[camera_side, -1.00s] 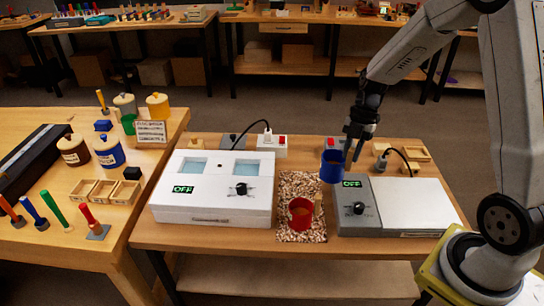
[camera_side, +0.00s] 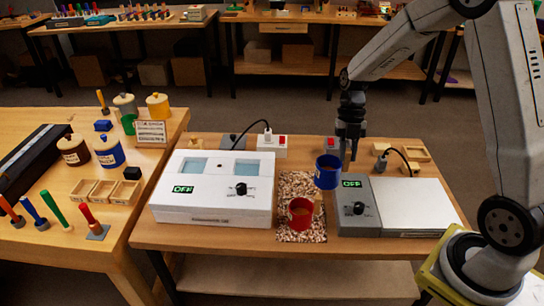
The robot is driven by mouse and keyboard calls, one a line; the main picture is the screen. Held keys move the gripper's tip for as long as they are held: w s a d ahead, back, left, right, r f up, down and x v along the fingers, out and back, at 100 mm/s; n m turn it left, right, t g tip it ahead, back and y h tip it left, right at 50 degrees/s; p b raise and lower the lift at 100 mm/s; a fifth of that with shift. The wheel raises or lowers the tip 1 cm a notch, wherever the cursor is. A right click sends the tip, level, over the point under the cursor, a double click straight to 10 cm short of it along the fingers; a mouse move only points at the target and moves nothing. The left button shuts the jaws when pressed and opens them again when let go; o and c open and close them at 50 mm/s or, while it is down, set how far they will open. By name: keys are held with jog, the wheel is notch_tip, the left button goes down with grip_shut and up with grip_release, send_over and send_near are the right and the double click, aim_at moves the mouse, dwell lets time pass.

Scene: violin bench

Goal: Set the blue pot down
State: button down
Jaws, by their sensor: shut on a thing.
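The blue pot (camera_side: 327,173) is upright in my gripper (camera_side: 345,153), which is shut on its right side at the rim or handle. The pot is over or at the right edge of the pebbled mat (camera_side: 288,186), just left of the grey hot plate's control box (camera_side: 357,212). I cannot tell whether its base touches the surface. A red pot (camera_side: 301,213) with brown contents stands on the front part of the mat.
A white box (camera_side: 213,205) with two windows and an OFF display stands left of the mat. The hot plate's pale top (camera_side: 413,205) is bare and its display reads OFF. Switch boxes (camera_side: 272,145) and cables lie behind. Jars (camera_side: 109,151) stand on the left table.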

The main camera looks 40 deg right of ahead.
jog(key=w+d+f, duration=0.2)
jog(key=w+f, duration=0.6)
jog(key=w, duration=0.3)
jog(key=shift+f, duration=0.2)
jog(key=shift+w+d, duration=0.1)
jog(key=shift+d, duration=0.05)
jog(key=shift+w+f, duration=0.2)
jog(key=shift+f, duration=1.65)
jog(key=shift+f, duration=0.1)
jog(key=c, duration=0.6)
grip_release()
jog(key=shift+o, duration=0.2)
